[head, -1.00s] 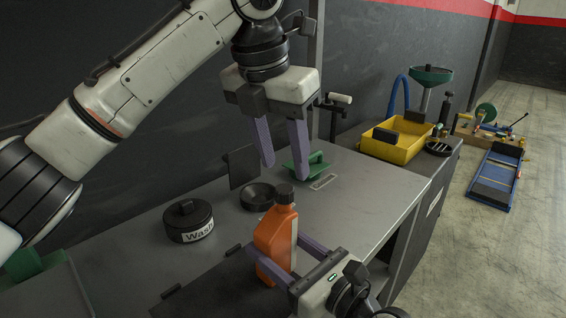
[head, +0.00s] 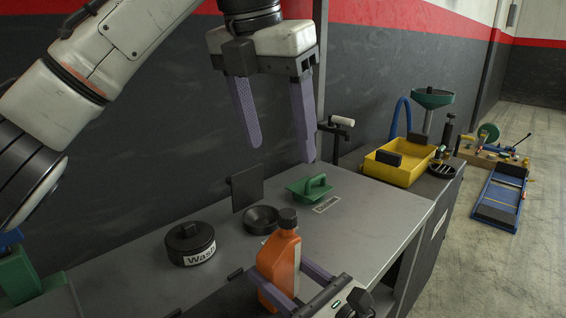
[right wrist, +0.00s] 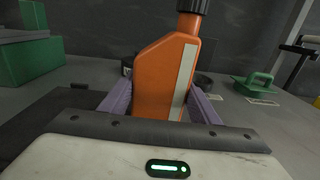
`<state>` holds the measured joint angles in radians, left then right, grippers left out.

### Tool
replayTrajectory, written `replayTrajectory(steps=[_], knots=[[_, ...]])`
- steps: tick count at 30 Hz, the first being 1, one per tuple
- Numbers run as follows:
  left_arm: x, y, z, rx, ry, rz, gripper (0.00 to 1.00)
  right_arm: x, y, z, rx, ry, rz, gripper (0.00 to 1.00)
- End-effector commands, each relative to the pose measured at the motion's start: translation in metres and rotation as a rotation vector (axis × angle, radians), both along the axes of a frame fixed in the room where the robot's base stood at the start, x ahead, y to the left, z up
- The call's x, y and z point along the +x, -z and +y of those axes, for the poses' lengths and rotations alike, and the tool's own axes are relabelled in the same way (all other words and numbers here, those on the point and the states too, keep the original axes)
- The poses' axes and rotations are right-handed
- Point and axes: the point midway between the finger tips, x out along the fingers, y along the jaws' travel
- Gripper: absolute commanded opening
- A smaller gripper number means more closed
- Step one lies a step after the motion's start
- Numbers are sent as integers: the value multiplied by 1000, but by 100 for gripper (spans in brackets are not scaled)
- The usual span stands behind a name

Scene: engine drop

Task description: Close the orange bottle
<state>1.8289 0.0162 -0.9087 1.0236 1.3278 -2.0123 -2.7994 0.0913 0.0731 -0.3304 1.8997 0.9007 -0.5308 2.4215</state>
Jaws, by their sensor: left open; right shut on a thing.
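The orange bottle (head: 279,262) stands upright near the front of the grey workbench, with a black cap (head: 288,219) on its neck. In the right wrist view the bottle (right wrist: 164,82) fills the middle, and the lower part of its cap (right wrist: 193,6) shows at the top edge. My right gripper (head: 283,284) is shut on the bottle's body, one purple finger on each side. My left gripper (head: 282,150) is open and empty, pointing down, well above the bottle and the bench. Whether the cap is screwed tight cannot be told.
On the bench (head: 365,218) are a black round tin (head: 188,245) labelled "Wash", a black dish (head: 261,220), a green handled tool (head: 312,188) and an upright dark plate (head: 246,188). A yellow bin (head: 392,172) stands at the back right.

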Motion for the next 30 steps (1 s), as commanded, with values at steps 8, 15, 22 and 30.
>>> replayTrajectory(steps=[8,15,22,30], knots=[[-6,-30,6,0,-3,-1,65,0,1,0,-1,0,1,0],[-7,-31,6,-2,-2,0,65,0,1,0,-1,-1,1,0],[-7,-31,6,-1,-2,0,65,0,1,0,-1,0,1,78],[-7,-31,6,-1,-2,0,65,-1,0,-1,-1,0,1,78]])
